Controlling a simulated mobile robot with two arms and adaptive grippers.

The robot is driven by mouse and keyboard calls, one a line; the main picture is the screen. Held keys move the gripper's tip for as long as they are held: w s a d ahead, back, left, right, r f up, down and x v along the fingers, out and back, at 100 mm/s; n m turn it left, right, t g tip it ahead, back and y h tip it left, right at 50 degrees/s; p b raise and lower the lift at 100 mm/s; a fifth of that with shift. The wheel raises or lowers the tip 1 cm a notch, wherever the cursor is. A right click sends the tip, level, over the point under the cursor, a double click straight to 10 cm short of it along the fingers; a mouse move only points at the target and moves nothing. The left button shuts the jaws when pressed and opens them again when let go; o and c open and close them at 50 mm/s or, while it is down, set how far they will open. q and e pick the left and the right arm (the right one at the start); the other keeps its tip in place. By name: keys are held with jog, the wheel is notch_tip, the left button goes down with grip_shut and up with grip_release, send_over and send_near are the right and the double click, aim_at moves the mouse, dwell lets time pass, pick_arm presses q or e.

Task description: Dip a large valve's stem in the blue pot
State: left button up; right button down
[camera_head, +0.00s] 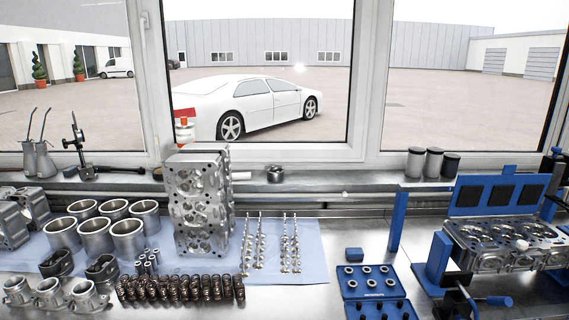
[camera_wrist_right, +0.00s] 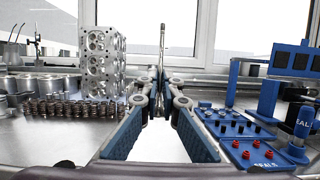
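In the right wrist view my right gripper (camera_wrist_right: 161,76) has its fingertips close together. A thin grey valve (camera_wrist_right: 162,45) stands upright between them, stem up, and the fingers look shut on it. Its lower end is hidden by the fingers. More valves (camera_head: 292,245) stand in rows on the light blue mat (camera_head: 312,255) in the head view. A blue round, pot-like thing (camera_wrist_right: 304,118) is at the right edge of the right wrist view, apart from the gripper; I cannot tell its opening. Neither gripper shows in the head view.
A tall cylinder head (camera_head: 197,205) stands left of the valves, with springs (camera_head: 180,289) in front. A blue tray (camera_head: 372,282) with rings and a blue stand (camera_head: 440,257) are at right. A blue seal tray with red caps (camera_wrist_right: 265,152) lies right of my gripper.

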jog(key=s+r+p, duration=0.2)
jog(key=s+r, duration=0.2)
jog(key=shift+s, duration=0.3)
